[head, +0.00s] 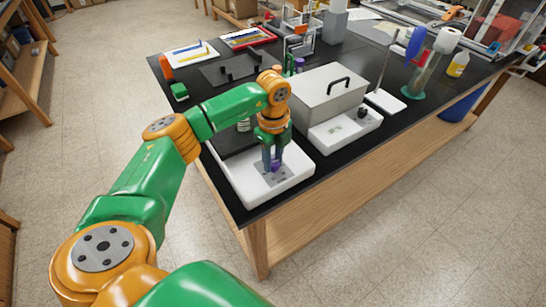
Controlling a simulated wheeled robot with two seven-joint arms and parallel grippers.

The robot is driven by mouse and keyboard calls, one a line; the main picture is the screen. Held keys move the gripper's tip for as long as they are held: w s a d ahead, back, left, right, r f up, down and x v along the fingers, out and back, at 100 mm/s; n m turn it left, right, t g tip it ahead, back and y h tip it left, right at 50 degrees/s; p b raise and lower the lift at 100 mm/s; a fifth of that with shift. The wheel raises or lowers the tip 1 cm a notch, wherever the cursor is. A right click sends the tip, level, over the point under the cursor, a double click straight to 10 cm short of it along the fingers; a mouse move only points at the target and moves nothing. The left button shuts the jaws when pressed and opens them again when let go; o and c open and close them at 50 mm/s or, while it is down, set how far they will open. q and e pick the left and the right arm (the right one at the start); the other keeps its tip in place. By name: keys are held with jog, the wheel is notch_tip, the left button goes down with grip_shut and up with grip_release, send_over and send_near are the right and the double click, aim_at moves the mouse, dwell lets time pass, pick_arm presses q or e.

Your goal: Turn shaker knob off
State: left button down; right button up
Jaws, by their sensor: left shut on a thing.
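A white device with a black flat top (235,142), which looks like the shaker, sits at the near left corner of the bench. Its white front (238,184) carries a grey panel (268,180). My left gripper (275,166) points down over this panel and is shut on a small purple knob (277,168). The fingers hide part of the knob, and its turn position cannot be read. My right gripper is not in view.
A grey lidded box unit (318,92) with a black knob (361,112) stands close to the right. A white balance-like stand (386,101), a green-based holder (412,91) and a yellow bottle (457,66) are farther right.

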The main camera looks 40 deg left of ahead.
aim_at(273, 162)
pick_arm(q)
jog(key=shift+r+n, duration=0.1)
jog(key=shift+n, duration=0.2)
dwell(0.4)
jog(key=c, duration=0.5)
grip_release()
jog(key=shift+d, duration=0.1)
jog(key=shift+r, duration=0.25)
notch_tip(273, 162, up, 6)
jog(key=shift+r+b, duration=0.1)
jog(key=shift+b, duration=0.95)
jog(key=shift+r, duration=0.2)
